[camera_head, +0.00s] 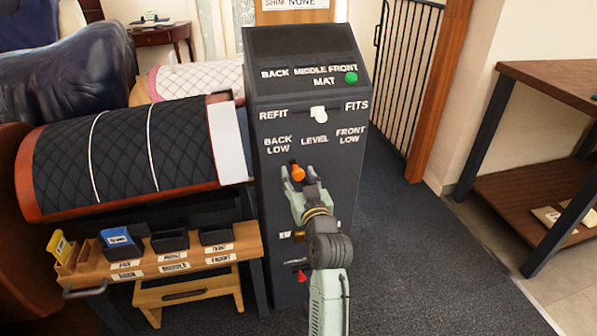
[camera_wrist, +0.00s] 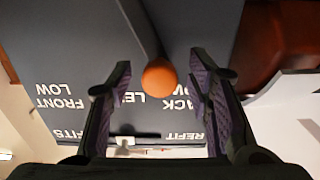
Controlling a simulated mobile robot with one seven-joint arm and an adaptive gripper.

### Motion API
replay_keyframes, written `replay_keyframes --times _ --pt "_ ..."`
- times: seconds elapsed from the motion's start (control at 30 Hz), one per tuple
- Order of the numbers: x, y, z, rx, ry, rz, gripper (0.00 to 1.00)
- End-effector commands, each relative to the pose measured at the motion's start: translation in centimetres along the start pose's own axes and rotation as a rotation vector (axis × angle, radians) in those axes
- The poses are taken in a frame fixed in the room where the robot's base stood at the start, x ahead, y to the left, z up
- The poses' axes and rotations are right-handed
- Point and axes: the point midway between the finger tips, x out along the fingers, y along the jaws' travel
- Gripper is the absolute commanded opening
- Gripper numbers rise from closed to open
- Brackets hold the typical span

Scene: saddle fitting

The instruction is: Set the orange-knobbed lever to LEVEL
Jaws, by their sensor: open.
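The orange knob (camera_head: 298,172) of the lever sits on the dark console's front, below the labels and between BACK LOW (camera_head: 278,145) and LEVEL (camera_head: 314,141). In the wrist view, which is upside down, the knob (camera_wrist: 160,80) is at the end of a dark shaft (camera_wrist: 141,28) and partly covers the labels. The shaft leans toward the BACK LOW side. My gripper (camera_head: 298,179) is open, with one finger on each side of the knob. In the wrist view, gaps show between the knob and both fingers of my gripper (camera_wrist: 160,76).
Above the labels, a white switch (camera_head: 319,113) stands between REFIT and FITS, and a green button (camera_head: 351,78) is at MAT. A red control (camera_head: 302,276) is low on the console. A quilted saddle form (camera_head: 120,147) and a wooden bench (camera_head: 160,262) stand close on the left.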

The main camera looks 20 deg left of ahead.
Motion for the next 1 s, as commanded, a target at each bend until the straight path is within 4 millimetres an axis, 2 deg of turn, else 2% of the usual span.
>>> replay_keyframes --times 0.13,0.4,1.0 --pt "0.86 0.02 0.00 0.000 -0.001 0.001 0.46" --pt "0.95 0.01 0.03 0.000 0.000 0.001 0.46" --pt "0.92 0.01 0.03 0.000 0.000 0.000 0.06"
